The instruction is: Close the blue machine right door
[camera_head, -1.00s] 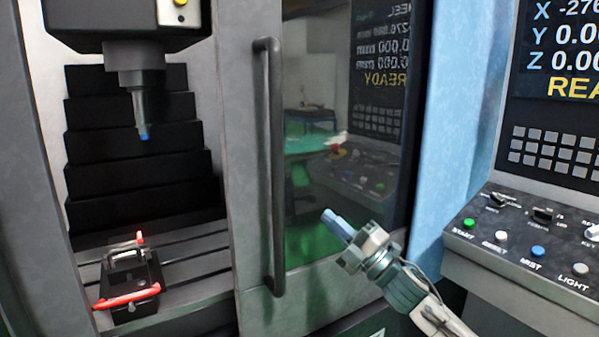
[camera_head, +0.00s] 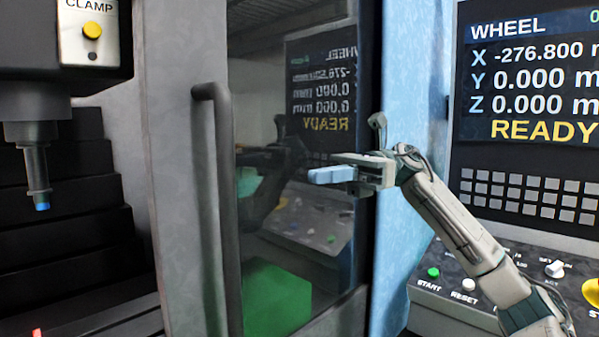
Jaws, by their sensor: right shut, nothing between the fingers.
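The right door (camera_head: 178,200) is a grey frame with a dark glass pane (camera_head: 285,225) that mirrors the control panel and my arm. Its long dark vertical handle (camera_head: 222,200) runs along the left side of the door. Left of the door the machine interior is open to view. My right gripper (camera_head: 318,176) is shut and empty in front of the glass, to the right of the handle and apart from it. Its blue fingertips point left toward the handle. My left gripper is out of view.
A blue machine column (camera_head: 408,110) stands right of the glass. The control panel (camera_head: 525,120) with its screen and buttons is at the right, behind my right arm. A spindle (camera_head: 36,165) hangs inside the machine at the left, near a yellow CLAMP button (camera_head: 92,30).

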